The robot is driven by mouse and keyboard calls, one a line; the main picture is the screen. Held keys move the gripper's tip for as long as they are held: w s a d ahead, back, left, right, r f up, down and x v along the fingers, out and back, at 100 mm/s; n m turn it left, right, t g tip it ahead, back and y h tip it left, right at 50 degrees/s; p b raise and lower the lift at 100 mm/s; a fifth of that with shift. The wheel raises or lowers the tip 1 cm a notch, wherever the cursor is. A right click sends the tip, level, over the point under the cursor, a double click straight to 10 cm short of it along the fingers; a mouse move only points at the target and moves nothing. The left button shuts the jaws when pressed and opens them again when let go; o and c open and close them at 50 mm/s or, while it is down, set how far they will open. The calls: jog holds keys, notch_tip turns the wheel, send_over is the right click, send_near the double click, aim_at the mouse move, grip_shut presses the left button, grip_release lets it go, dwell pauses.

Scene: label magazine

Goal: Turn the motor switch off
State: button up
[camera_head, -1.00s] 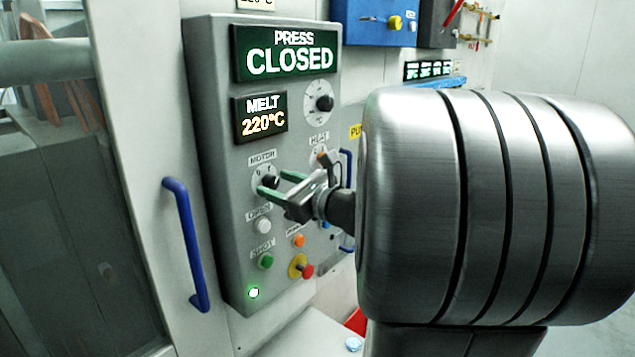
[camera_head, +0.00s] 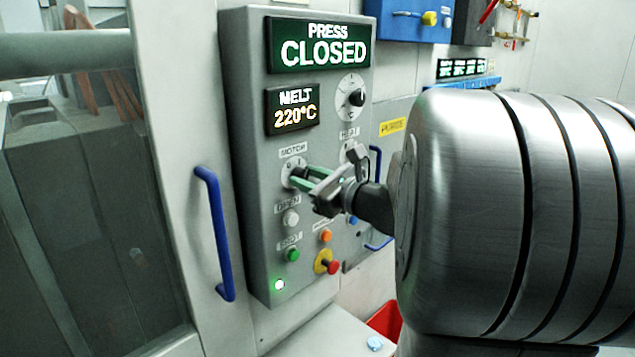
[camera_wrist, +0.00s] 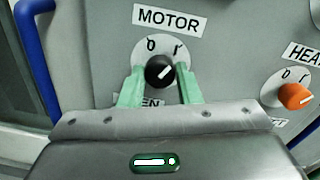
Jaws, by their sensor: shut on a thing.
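The motor switch is a round black knob (camera_wrist: 160,71) on a pale dial under the MOTOR label (camera_wrist: 166,18). Its white mark points up and right, towards the "I"; the "0" is at the upper left. In the head view the MOTOR label (camera_head: 293,150) is on the grey control panel (camera_head: 240,110), and the knob is mostly hidden by the fingers. My gripper (camera_head: 297,180) has its green fingers on either side of the knob, shut on it. In the wrist view the finger pads stand left and right of the knob.
The orange HEAT knob (camera_wrist: 296,96) is to the right. Below the motor switch are a white button (camera_head: 290,217), a green button (camera_head: 292,255) and a red emergency stop (camera_head: 332,267). A blue door handle (camera_head: 215,235) is left of the panel. The display reads PRESS CLOSED.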

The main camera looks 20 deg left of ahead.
jog(key=shift+s+f+n+b, duration=0.1)
jog(key=shift+n+b, duration=6.1)
jog(key=shift+b, duration=0.9)
jog(key=shift+n, duration=0.3)
jog(key=o, duration=1)
jog(key=shift+c, duration=0.2)
jog(key=shift+d, duration=0.1)
jog(key=b+v, duration=0.1)
jog(key=v, duration=1.2)
jog(key=shift+s+d+r, duration=0.25)
jog(key=shift+r, duration=0.05)
